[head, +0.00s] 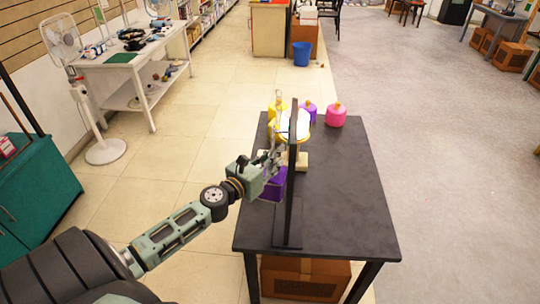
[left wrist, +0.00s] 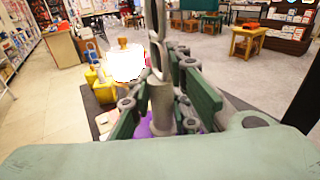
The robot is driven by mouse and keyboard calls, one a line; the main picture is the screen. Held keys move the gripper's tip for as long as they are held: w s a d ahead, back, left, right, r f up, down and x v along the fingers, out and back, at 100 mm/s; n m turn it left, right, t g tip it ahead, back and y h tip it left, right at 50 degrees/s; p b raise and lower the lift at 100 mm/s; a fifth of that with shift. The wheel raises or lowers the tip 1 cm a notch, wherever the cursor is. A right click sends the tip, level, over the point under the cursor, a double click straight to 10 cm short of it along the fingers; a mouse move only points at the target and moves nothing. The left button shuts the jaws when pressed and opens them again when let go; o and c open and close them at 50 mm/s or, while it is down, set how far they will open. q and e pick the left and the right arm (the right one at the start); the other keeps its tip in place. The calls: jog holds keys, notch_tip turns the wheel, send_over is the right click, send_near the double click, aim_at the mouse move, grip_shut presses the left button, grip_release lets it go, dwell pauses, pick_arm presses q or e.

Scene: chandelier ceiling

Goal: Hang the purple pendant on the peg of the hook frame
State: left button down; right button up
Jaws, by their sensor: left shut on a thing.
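My left gripper (head: 270,165) is shut on the purple pendant, whose body (head: 272,185) shows below the fingers in the head view. In the left wrist view a grey stem with ring-like links rises between the fingers (left wrist: 160,105), and a little of the purple body (left wrist: 143,130) shows beneath. The dark hook frame (head: 292,190) stands upright on the table, just right of the pendant. I cannot make out its peg, nor whether the pendant's top touches the frame. My right gripper is not in view.
The dark table (head: 345,190) is clear on its right. A bright white-and-yellow object (head: 293,125) is behind the frame. Another purple object (head: 309,111) and a pink one (head: 336,116) stand at the far edge. A cardboard box (head: 305,278) is under the table.

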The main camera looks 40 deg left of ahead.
pick_arm(q)
jog(key=shift+w+d+r, duration=0.15)
jog(key=shift+w+d, duration=0.1)
jog(key=shift+d, duration=0.1)
dwell(0.3)
jog(key=shift+w+d+p, duration=0.1)
jog(key=shift+d+p, duration=0.05)
jog(key=shift+p, duration=0.15)
jog(key=shift+w+d+p, duration=0.3)
jog(key=shift+w+d, duration=0.05)
jog(key=shift+d, duration=0.2)
jog(key=shift+f, duration=0.2)
